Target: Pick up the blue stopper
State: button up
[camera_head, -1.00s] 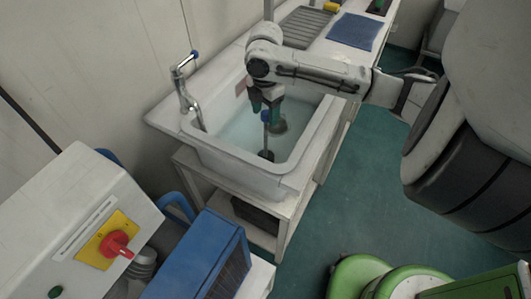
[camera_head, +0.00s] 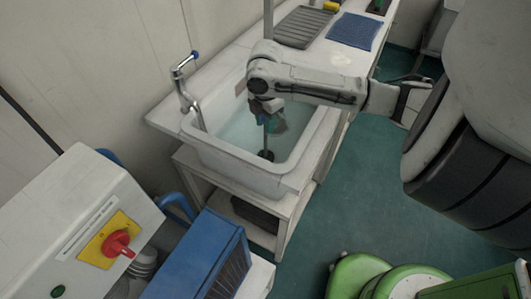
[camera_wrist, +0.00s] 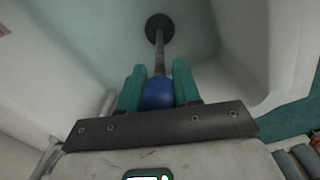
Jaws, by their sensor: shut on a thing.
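The blue stopper has a blue knob (camera_wrist: 158,93) on a thin grey stem (camera_wrist: 160,55) that ends in a dark round plug (camera_wrist: 159,28) in the wrist view. My gripper (camera_wrist: 159,90) is shut on the blue knob, with one green finger on each side of it. In the head view my gripper (camera_head: 268,112) is inside the white sink (camera_head: 240,168), above the water. The dark plug (camera_head: 266,155) shows low in the sink beneath it. I cannot tell whether the plug touches the sink's bottom.
A tap (camera_head: 186,85) with a blue tip stands at the sink's left rim. A ribbed drainer (camera_head: 303,27) and a blue mat (camera_head: 354,31) lie on the counter behind. A blue crate (camera_head: 200,258) and a panel with a red switch (camera_head: 117,244) stand in front.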

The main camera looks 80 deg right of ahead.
grip_shut()
dwell(0.8)
